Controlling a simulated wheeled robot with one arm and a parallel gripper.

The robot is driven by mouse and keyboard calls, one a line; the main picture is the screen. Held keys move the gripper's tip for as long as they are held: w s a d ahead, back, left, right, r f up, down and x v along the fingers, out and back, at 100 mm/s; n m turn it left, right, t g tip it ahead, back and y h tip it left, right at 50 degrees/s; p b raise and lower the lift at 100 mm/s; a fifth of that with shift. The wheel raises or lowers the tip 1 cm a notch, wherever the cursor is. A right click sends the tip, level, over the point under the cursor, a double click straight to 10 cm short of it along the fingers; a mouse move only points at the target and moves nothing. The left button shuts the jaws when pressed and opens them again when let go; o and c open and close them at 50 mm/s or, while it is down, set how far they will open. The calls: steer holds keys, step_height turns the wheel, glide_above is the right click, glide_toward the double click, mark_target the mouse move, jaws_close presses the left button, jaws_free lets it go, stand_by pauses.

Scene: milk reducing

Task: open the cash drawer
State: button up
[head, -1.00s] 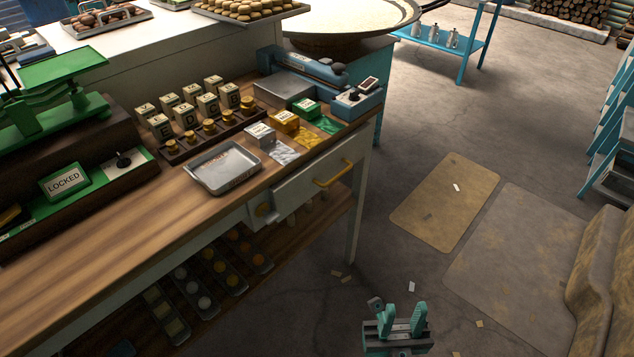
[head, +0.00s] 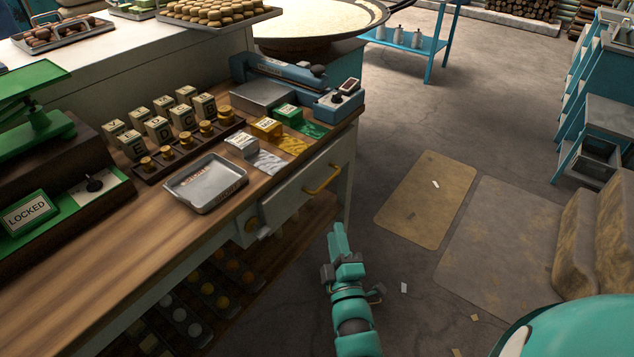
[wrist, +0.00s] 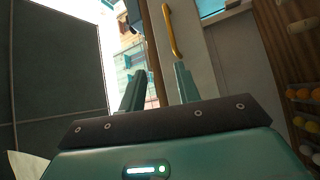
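The cash drawer (head: 288,203) is a pale front under the counter's right end, and it looks closed. Its yellow bar handle (head: 322,179) also shows in the wrist view (wrist: 171,33), upright in that picture and beyond the fingertips. My gripper (head: 338,238) is in front of the counter, below and a little right of the handle in the head view. In the wrist view my gripper (wrist: 157,80) has its two teal fingers apart with nothing between them. The handle is apart from the fingers.
A metal tray (head: 207,184), small coloured boxes (head: 267,128) and a blue scale (head: 285,88) stand on the counter (head: 120,240). A shelf below holds trays of round items (head: 205,290).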

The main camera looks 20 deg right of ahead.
steer(key=f, duration=0.2)
steer(key=n+p, duration=0.1)
steer(key=p, duration=0.1)
glide_toward(326, 181)
steer(key=shift+g, duration=0.4)
steer(key=w, duration=0.6)
steer(key=w+d+r, duration=0.1)
steer(key=w, duration=0.2)
steer(key=shift+w+d+r, duration=0.1)
steer(key=shift+w, duration=0.3)
jaws_close()
